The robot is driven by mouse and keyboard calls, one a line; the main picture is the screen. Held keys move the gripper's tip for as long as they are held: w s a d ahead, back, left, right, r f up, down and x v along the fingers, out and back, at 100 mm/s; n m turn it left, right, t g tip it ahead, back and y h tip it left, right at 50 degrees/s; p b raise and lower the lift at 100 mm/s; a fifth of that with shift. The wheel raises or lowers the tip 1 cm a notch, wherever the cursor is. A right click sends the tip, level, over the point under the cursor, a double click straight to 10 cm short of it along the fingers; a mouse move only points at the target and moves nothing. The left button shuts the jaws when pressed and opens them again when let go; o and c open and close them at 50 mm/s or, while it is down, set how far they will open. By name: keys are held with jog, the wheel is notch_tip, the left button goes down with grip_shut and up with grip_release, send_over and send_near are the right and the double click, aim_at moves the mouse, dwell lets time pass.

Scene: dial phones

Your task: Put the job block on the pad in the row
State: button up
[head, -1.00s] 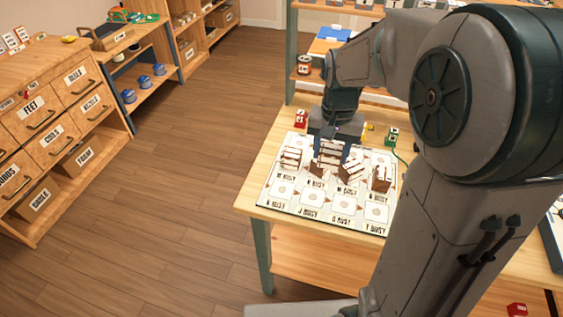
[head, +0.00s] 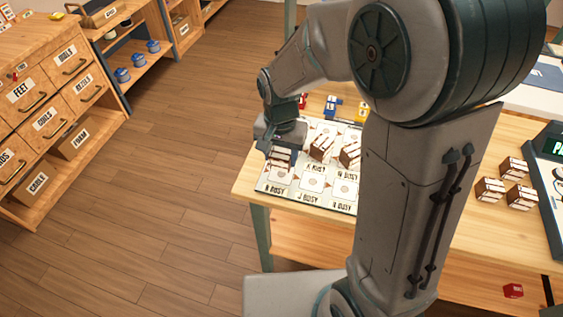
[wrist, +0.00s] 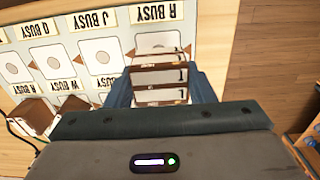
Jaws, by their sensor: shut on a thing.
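My gripper (head: 279,153) is shut on a white-and-brown job block (head: 281,159). It holds the block at the left end of the board (head: 290,186). In the wrist view the block (wrist: 160,78) sits between the two blue fingers (wrist: 160,92), over the "R BUSY" column, and partly hides the pad (wrist: 160,42) there. Whether the block touches the board I cannot tell. The board carries rows of white pads with round marks and BUSY labels. Two similar blocks (head: 321,148) (head: 350,155) stand on the board to the right; my arm hides the board's right part.
Red (head: 303,101), blue (head: 332,105) and yellow (head: 362,113) items stand behind the board. Several brown-and-white blocks (head: 490,190) sit on the table's right side, near a dark display (head: 551,146). Labelled drawers (head: 48,118) stand across the open floor at left.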

aim_at(281, 164)
jog(key=shift+f, duration=1.9)
jog(key=shift+f, duration=0.25)
jog(key=o, duration=1)
jog(key=shift+r, duration=0.1)
jog(key=shift+r, duration=0.1)
notch_tip(281, 164, up, 12)
jog(key=shift+r+p, duration=0.1)
jog(key=shift+p, duration=0.3)
jog(key=s+d+n+t, duration=0.1)
jog(key=s+d, duration=0.3)
jog(key=s+d+r+n+t, duration=0.1)
jog(key=s+d, duration=0.3)
jog(key=s+d+r+n, duration=0.1)
jog(key=s+d, duration=0.3)
jog(key=shift+r+n+t, duration=0.25)
jog(key=shift+n+t, duration=0.15)
